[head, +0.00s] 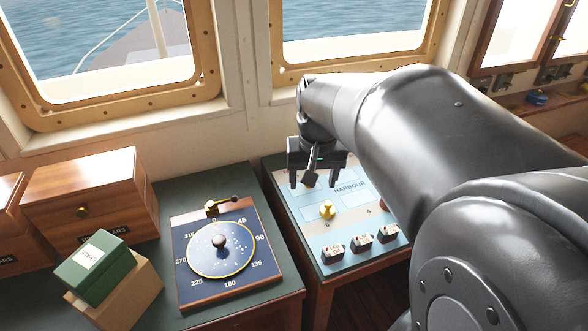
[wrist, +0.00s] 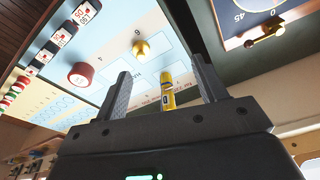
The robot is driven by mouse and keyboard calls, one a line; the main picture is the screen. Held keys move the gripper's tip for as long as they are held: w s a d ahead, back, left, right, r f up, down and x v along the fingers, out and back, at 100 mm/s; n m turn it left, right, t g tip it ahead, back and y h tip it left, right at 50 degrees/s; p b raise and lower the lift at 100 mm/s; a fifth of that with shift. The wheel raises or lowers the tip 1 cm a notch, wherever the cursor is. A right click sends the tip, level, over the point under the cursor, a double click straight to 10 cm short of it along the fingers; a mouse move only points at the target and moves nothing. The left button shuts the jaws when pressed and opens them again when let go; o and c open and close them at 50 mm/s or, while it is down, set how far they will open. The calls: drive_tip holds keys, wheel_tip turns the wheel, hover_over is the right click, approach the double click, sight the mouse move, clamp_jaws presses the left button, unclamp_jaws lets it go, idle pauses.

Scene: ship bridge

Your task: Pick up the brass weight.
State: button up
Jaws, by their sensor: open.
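The brass weight (head: 327,210) is a small knobbed golden piece standing on the light blue harbour chart. It also shows in the wrist view (wrist: 141,48), beyond the fingertips and a little left of the middle of the gap. My gripper (head: 314,183) is open above the chart, behind the weight in the head view and apart from it. In the wrist view its two fingers (wrist: 161,64) stand wide apart. A yellow cylinder (wrist: 168,88) shows between them; I cannot tell its distance from the fingers.
A red round piece (wrist: 81,73) stands on the chart near the weight. Several small labelled blocks (head: 361,234) line the chart's front edge. Left are a dark blue compass-dial board (head: 187,279), a green box (head: 92,268) and wooden boxes (head: 88,185). Windows rise behind.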

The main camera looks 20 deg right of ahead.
drive_tip(key=m+g, duration=0.2)
hover_over(328, 202)
wheel_tip(328, 202, down, 5)
drive_tip(key=shift+y, duration=0.3)
wheel_tip(328, 202, down, 11)
drive_tip(key=shift+s+f, duration=0.1)
drive_tip(key=shift+c, duration=0.4)
drive_tip(key=c, duration=1.1)
drive_tip(key=shift+c, duration=0.2)
